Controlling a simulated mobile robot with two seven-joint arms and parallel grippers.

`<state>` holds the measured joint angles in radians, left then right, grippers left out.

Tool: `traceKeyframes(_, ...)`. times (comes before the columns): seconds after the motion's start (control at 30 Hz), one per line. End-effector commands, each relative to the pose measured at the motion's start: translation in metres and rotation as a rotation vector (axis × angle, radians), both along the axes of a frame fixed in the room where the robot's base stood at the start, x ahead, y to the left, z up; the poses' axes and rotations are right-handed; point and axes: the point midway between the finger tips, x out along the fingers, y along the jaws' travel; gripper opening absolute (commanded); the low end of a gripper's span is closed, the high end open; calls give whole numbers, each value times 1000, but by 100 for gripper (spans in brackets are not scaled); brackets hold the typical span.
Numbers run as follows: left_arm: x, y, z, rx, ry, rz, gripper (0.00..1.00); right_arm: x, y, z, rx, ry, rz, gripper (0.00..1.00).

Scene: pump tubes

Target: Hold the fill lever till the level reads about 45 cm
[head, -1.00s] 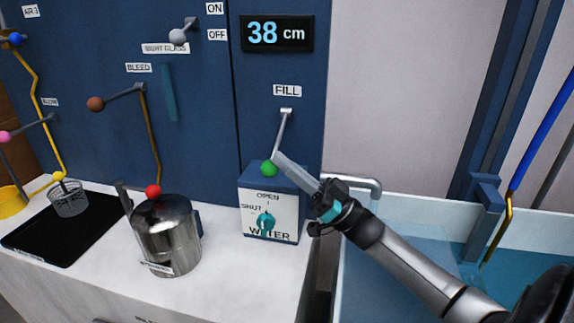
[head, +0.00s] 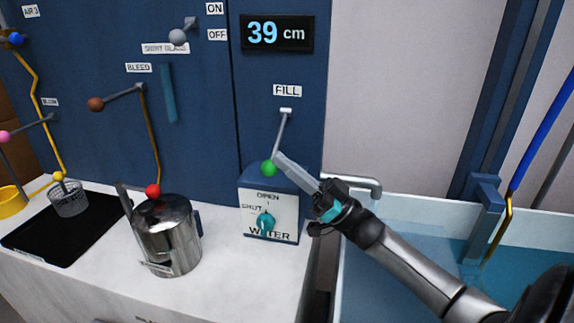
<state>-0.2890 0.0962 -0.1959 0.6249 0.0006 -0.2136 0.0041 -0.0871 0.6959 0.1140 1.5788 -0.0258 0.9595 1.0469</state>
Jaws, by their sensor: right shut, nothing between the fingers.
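The fill lever (head: 281,136) hangs down from under the FILL label (head: 287,90), with a green ball (head: 269,168) at its lower end. My right gripper (head: 280,160) is shut and empty, its fingertips against or right beside the lever just above the green ball; exact contact is hard to tell. The level display (head: 277,33) reads 39 cm. My left gripper is not in view.
A WATER box with a teal knob (head: 265,221) stands below the lever. A metal pitcher (head: 167,236) stands on the counter to its left. A water-filled tank (head: 400,245) with a spout (head: 357,182) is at the right. Other levers hang at the left.

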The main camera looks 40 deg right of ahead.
Motion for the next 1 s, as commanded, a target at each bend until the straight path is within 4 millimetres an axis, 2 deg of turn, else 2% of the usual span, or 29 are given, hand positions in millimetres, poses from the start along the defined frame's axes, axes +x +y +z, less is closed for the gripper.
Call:
traceKeyframes(0.5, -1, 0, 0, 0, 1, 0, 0, 0, 1, -2, -2, 4, 0, 0)
traceKeyframes(1.0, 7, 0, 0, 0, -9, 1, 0, 0, 1, -2, -2, 4, 0, 0)
